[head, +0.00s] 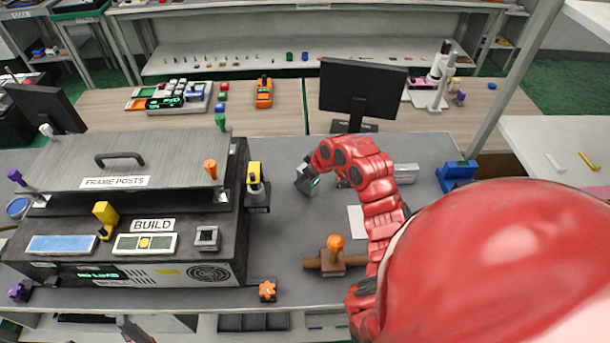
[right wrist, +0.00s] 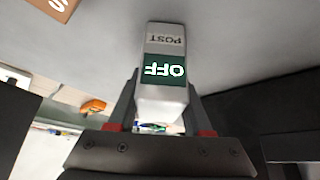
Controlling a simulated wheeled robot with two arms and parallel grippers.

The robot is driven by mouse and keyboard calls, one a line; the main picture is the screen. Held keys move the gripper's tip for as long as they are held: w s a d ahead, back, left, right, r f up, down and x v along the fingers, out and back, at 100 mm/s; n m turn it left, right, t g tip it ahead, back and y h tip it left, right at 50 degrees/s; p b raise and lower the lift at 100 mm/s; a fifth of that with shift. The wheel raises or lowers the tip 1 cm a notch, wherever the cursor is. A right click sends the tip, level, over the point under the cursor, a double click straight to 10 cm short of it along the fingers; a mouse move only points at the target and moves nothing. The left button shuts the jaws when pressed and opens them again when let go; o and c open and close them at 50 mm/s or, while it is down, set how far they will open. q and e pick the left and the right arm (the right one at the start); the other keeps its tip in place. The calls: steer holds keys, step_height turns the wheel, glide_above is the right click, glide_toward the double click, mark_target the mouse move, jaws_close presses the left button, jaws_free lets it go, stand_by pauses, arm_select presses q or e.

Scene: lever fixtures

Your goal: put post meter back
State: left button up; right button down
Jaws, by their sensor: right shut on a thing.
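The post meter (right wrist: 163,75) is a pale grey block with a green display reading OFF and the label POST, both upside down in the right wrist view. My right gripper (right wrist: 160,120) is shut on it, one finger on each side. In the head view the meter (head: 306,180) is held over the grey bench, right of the BUILD machine; its gap to the bench is unclear. My left gripper (head: 136,332) shows only partly at the bottom edge, and its jaws cannot be made out.
The BUILD machine (head: 215,245) fills the left, with a FRAME POSTS lid (head: 115,182). A yellow device (head: 255,176) hangs at its right side. A brown fixture with an orange knob (head: 335,257) stands in front. A monitor (head: 362,92) and blue block (head: 457,174) are behind and right.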

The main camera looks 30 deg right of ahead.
steer(key=shift+c, duration=1.6)
jaws_free()
steer(key=b+v, duration=0.1)
steer(key=v, duration=1.1)
steer(key=shift+r, duration=0.2)
